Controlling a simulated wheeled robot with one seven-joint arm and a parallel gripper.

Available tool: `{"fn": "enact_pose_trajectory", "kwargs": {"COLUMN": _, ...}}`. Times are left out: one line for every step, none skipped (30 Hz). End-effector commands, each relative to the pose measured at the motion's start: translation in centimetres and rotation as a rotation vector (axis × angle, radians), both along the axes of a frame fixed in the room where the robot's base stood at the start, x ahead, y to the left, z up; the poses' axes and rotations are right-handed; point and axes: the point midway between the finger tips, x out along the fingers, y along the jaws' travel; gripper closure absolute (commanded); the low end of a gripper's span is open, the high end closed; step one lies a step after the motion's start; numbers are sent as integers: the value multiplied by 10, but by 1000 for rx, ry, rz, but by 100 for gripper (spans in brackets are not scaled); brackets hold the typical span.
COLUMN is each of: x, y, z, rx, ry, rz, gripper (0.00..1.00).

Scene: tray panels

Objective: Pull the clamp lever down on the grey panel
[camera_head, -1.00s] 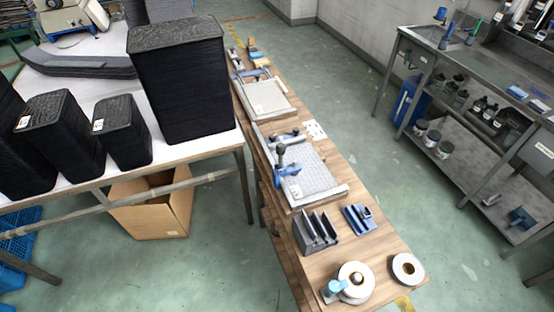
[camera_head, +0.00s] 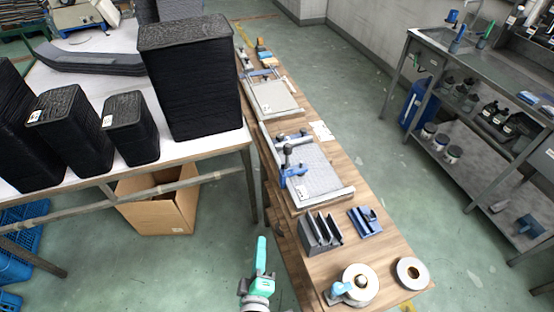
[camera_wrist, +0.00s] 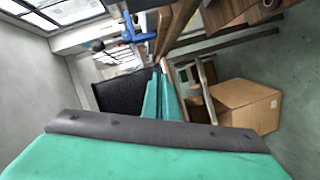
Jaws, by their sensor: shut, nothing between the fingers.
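A light grey panel (camera_head: 316,168) with a gridded face lies on the long wooden bench. A blue clamp (camera_head: 292,172) with a dark, round-ended lever (camera_head: 287,151) stands upright at its left edge. A second, plainer beige-grey panel (camera_head: 274,98) with blue fittings lies farther back. My gripper (camera_head: 262,245), teal, is shut and empty, left of the bench's near part and apart from the clamp. In the wrist view its fingers (camera_wrist: 161,97) lie together. A blue part (camera_wrist: 131,32) at the top there looks like the clamp, seen sideways.
A dark slotted holder (camera_head: 319,231), a blue block (camera_head: 365,222) and tape rolls (camera_head: 411,272) occupy the near bench. A white table with black stacks (camera_head: 190,85) stands left, with a cardboard box (camera_head: 158,202) underneath. Open floor lies between table and bench.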

Motion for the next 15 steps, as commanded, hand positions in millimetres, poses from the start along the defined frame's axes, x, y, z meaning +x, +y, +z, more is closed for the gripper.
{"fn": "enact_pose_trajectory", "kwargs": {"x": 18, "y": 5, "z": 13, "rx": -60, "ry": -25, "rz": -9, "gripper": 100}}
{"fn": "enact_pose_trajectory", "kwargs": {"x": 28, "y": 6, "z": 20, "rx": -100, "ry": -35, "rz": -20, "gripper": 100}}
{"fn": "enact_pose_trajectory", "kwargs": {"x": 39, "y": 7, "z": 29, "rx": -153, "ry": -47, "rz": -36, "gripper": 100}}
{"fn": "enact_pose_trajectory", "kwargs": {"x": 47, "y": 8, "z": 37, "rx": -189, "ry": -58, "rz": -49, "gripper": 100}}
{"fn": "enact_pose_trajectory", "kwargs": {"x": 55, "y": 9, "z": 45, "rx": -224, "ry": -68, "rz": -63, "gripper": 100}}
{"fn": "enact_pose_trajectory", "kwargs": {"x": 64, "y": 11, "z": 56, "rx": -269, "ry": -80, "rz": -83, "gripper": 100}}
{"fn": "enact_pose_trajectory", "kwargs": {"x": 71, "y": 12, "z": 64, "rx": -298, "ry": -88, "rz": -99, "gripper": 100}}
{"fn": "enact_pose_trajectory", "kwargs": {"x": 76, "y": 12, "z": 71, "rx": -326, "ry": -95, "rz": -114, "gripper": 100}}
{"fn": "enact_pose_trajectory", "kwargs": {"x": 83, "y": 14, "z": 81, "rx": -359, "ry": -104, "rz": -135, "gripper": 100}}
{"fn": "enact_pose_trajectory", "kwargs": {"x": 87, "y": 14, "z": 88, "rx": -381, "ry": -110, "rz": -150, "gripper": 100}}
{"fn": "enact_pose_trajectory", "kwargs": {"x": 90, "y": 14, "z": 94, "rx": -400, "ry": -115, "rz": -163, "gripper": 100}}
{"fn": "enact_pose_trajectory", "kwargs": {"x": 94, "y": 15, "z": 102, "rx": -421, "ry": -120, "rz": -180, "gripper": 100}}
{"fn": "enact_pose_trajectory", "kwargs": {"x": 96, "y": 16, "z": 107, "rx": -436, "ry": -124, "rz": -191, "gripper": 100}}
{"fn": "enact_pose_trajectory", "kwargs": {"x": 98, "y": 16, "z": 111, "rx": -448, "ry": -127, "rz": -200, "gripper": 100}}
{"fn": "enact_pose_trajectory", "kwargs": {"x": 100, "y": 16, "z": 115, "rx": -460, "ry": -129, "rz": -211, "gripper": 100}}
